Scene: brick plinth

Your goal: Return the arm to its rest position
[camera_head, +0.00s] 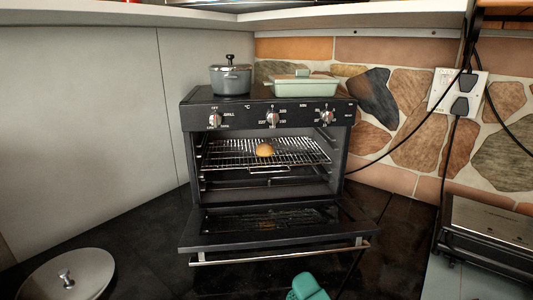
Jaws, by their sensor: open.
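My gripper and arm do not show in the head view. The small oven (271,118) stands on the dark worktop with its door (275,226) folded down open. A round golden-brown bun (265,149) rests on the wire rack (225,155) inside. No part of my arm shows in the oven opening or over the door.
A grey lidded pot (230,79) and a pale green dish (303,86) stand on the oven. A round metal lid (66,278) lies at front left. A teal object (307,287) is cut off below. A black-and-silver appliance (488,240) and hanging cables are at right.

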